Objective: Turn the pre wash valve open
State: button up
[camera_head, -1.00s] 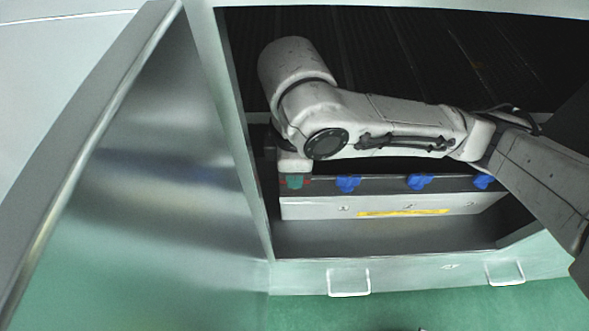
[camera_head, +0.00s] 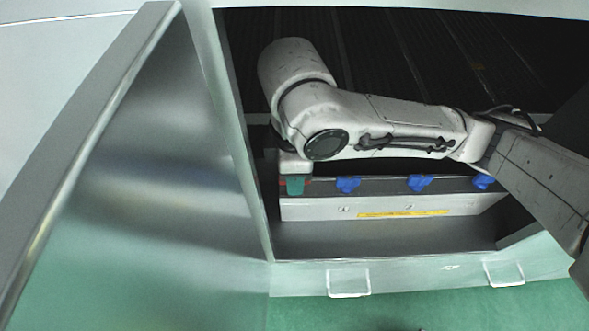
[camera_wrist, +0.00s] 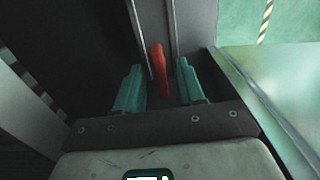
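A red valve handle (camera_wrist: 158,72) stands between the two teal fingers of my gripper (camera_wrist: 159,66) in the wrist view. Dark gaps show on both sides of the handle, so the fingers are open and do not appear to grip it. In the head view my gripper (camera_head: 295,186) points down at the left end of the valve row, with only a little red showing beside its fingers. Which valve is the pre wash one cannot be read.
Blue valve handles (camera_head: 348,184), (camera_head: 420,183) and (camera_head: 483,182) line the panel to the right. A pale box front with a yellow strip (camera_head: 403,213) lies below. The cabinet's left frame post (camera_head: 240,150) and open metal door (camera_head: 150,170) stand close on the left.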

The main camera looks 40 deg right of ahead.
notch_tip(320, 180, up, 11)
jog(key=p, duration=0.1)
jog(key=shift+p, duration=0.35)
jog(key=shift+f, duration=0.2)
dwell(0.4)
